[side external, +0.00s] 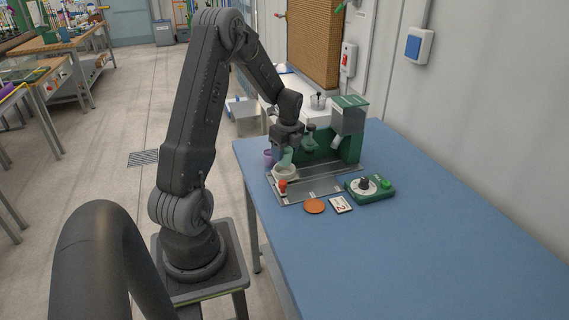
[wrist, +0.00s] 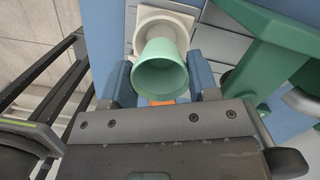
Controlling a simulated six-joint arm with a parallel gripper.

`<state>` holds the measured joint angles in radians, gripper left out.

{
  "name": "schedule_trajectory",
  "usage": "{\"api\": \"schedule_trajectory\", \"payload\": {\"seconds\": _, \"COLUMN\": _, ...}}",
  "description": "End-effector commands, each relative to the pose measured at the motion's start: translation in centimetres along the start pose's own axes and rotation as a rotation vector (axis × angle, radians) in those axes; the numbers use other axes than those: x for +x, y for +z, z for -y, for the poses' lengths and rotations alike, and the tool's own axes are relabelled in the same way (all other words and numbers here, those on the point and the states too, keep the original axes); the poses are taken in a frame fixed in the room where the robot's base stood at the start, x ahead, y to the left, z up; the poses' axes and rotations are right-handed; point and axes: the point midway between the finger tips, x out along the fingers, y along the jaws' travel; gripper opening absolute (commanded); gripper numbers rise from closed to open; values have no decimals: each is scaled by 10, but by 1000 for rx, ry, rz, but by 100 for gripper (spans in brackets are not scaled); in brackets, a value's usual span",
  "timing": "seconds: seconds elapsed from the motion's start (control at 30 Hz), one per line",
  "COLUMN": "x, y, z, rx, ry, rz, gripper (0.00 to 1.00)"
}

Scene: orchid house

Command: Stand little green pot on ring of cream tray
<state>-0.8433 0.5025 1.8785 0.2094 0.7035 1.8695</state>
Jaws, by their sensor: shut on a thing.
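The little green pot (wrist: 160,75) is pale mint green and flares to an open, empty-looking mouth. My gripper (wrist: 160,82) is shut on it, one blue-grey finger on each side. In the wrist view the cream tray (wrist: 186,20) lies beyond the pot, with its ring partly hidden behind the pot. In the side view my gripper (side external: 286,150) points down with the pot (side external: 286,158) tilted in it, just over the cream tray (side external: 284,174). Whether the pot's base touches the ring cannot be told.
A green machine (side external: 350,148) with a grey hopper stands close behind my gripper. A purple pot (side external: 268,155) is just left of the tray, and an orange object (side external: 283,186) in front. A terracotta disc (side external: 315,206), numbered card (side external: 341,204) and green dial device (side external: 370,189) lie right. The blue table's front is clear.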

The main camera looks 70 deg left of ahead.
Motion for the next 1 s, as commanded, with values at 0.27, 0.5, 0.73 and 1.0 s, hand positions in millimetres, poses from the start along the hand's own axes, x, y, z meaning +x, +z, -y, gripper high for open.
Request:
{"api": "schedule_trajectory", "payload": {"seconds": 0.27, "x": 35, "y": -6, "z": -1, "rx": 0, "ry": 2, "rz": -1, "gripper": 32}}
{"api": "schedule_trajectory", "payload": {"seconds": 0.5, "x": 38, "y": -6, "z": 0, "rx": 0, "ry": -1, "rz": 0, "gripper": 32}}
{"api": "schedule_trajectory", "payload": {"seconds": 0.73, "x": 41, "y": -6, "z": -1, "rx": 0, "ry": 0, "rz": 0, "gripper": 60}}
{"api": "schedule_trajectory", "payload": {"seconds": 1.0, "x": 41, "y": -6, "z": -1, "rx": 0, "ry": 0, "rz": 0, "gripper": 80}}
